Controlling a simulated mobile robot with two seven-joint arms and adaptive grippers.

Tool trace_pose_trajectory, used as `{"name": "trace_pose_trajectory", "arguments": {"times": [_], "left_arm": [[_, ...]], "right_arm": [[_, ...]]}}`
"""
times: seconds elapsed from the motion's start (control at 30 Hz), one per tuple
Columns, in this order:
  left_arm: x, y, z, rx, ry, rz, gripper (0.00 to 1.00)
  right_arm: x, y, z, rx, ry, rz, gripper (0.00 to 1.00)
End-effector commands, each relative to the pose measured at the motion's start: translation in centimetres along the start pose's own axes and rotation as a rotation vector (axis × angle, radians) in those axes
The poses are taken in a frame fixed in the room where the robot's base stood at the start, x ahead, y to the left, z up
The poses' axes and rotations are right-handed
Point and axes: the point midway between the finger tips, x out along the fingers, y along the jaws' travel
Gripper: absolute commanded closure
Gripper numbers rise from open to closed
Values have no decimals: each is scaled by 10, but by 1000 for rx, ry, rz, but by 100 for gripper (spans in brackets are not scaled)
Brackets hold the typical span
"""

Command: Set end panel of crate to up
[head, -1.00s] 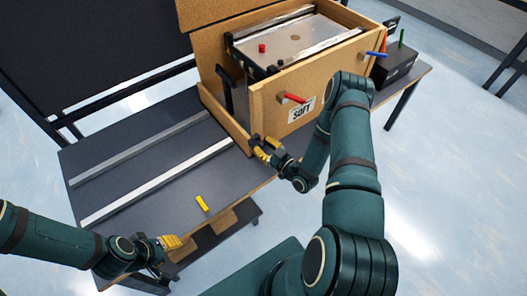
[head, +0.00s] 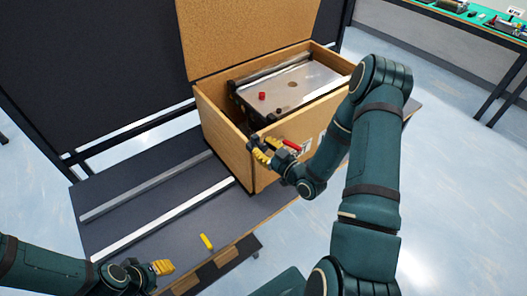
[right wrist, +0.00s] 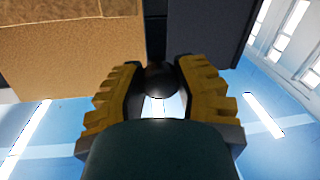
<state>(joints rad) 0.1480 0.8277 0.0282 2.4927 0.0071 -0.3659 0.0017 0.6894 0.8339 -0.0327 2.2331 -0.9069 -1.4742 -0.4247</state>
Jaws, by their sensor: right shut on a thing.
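The cardboard-brown crate (head: 315,115) stands on the dark table with its tall back lid (head: 245,40) upright. Its end panel (head: 222,130) at the left end stands up, closing that end. My right gripper (head: 263,150) is at the near corner of this panel. In the right wrist view, my right gripper (right wrist: 160,90) is shut on a dark round knob (right wrist: 160,76), with brown panel beside it. The joint between knob and panel is hidden. My left gripper (head: 155,270) is at the lower left, away from the crate; its finger gap is unclear.
A conveyor plate (head: 300,80) with a red button (head: 262,96) sits inside the crate. A red handle (head: 292,145) is on the crate's front, close to my right gripper. Two rails and a yellow block (head: 206,242) lie on the table (head: 150,195), otherwise clear at left.

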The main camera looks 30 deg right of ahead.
Motion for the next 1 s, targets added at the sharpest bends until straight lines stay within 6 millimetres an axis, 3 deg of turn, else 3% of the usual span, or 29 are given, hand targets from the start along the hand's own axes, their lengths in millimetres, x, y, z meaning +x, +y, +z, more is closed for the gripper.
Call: {"name": "trace_pose_trajectory", "arguments": {"times": [0.33,0.37,0.43,0.8,1.0], "left_arm": [[0,0,0,-1,0,0,55],[0,0,0,-1,0,0,55],[0,0,0,-1,0,0,55],[0,0,0,-1,0,0,55],[0,0,0,-1,0,0,55]], "right_arm": [[2,2,-4,-4,11,3,100],[2,2,-4,-4,11,3,60],[2,1,-4,-4,9,2,36],[-2,1,-1,-1,2,2,34],[-28,1,0,0,-2,4,34]]}}
